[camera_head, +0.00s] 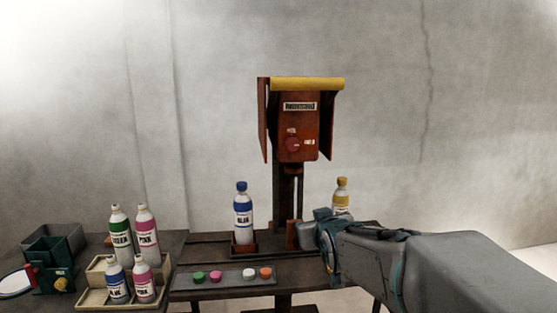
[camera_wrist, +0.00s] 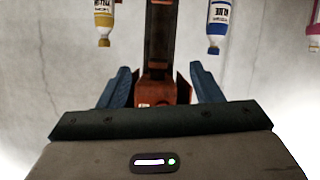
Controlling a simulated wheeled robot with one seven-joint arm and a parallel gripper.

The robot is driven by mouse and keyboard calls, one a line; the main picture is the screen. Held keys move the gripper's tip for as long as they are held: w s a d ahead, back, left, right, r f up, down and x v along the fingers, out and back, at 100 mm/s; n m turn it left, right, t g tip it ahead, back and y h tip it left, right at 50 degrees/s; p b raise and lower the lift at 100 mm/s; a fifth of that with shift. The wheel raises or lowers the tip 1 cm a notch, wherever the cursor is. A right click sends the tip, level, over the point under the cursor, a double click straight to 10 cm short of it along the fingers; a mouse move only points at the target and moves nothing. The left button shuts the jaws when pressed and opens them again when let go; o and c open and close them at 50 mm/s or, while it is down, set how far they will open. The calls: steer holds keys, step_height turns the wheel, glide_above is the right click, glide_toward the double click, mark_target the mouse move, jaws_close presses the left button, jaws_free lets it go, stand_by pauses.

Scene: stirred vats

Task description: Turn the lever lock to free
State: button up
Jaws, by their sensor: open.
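A red-brown box (camera_head: 298,124) with a yellow top and open side flaps stands on a dark post. A round red knob (camera_head: 292,144) sits on its front, with one small label above it and one to its right. Which label the knob points to is too small to tell. My gripper (camera_head: 308,235) is low, below the box and in front of the post's foot. In the wrist view, which is upside down, my gripper (camera_wrist: 163,88) is open and empty. Part of the red-brown box (camera_wrist: 155,93) shows beyond and between the fingers; the knob cannot be made out there.
A blue bottle (camera_head: 243,215) stands left of the post and a yellow bottle (camera_head: 342,194) right, behind my arm. A tray (camera_head: 224,282) with several coloured caps lies in front. A rack (camera_head: 88,294) with several bottles stands left. The space before the box is clear.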

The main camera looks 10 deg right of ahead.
mark_target(293, 145)
steer(key=w+r+n+t+y, duration=0.1)
steer(key=w+r+t, duration=0.1)
steer(key=w+r, duration=0.2)
steer(key=w+a+r+n+t+y, duration=0.1)
steer(key=w+r+t, duration=0.2)
steer(key=w, duration=0.7)
steer(key=w+r+n+t, duration=0.1)
steer(key=w+r+t, duration=0.2)
steer(key=w+r, duration=0.2)
steer(key=shift+w+a+r+y+b, duration=0.1)
steer(key=shift+w+a+y+b, duration=0.1)
steer(key=shift+w, duration=0.6)
steer(key=shift+w+a+r+y+b, duration=0.1)
steer(key=shift+w+y+b, duration=0.1)
steer(key=shift+w, duration=0.6)
steer(key=shift+c, duration=0.3)
steer(key=c, duration=0.9)
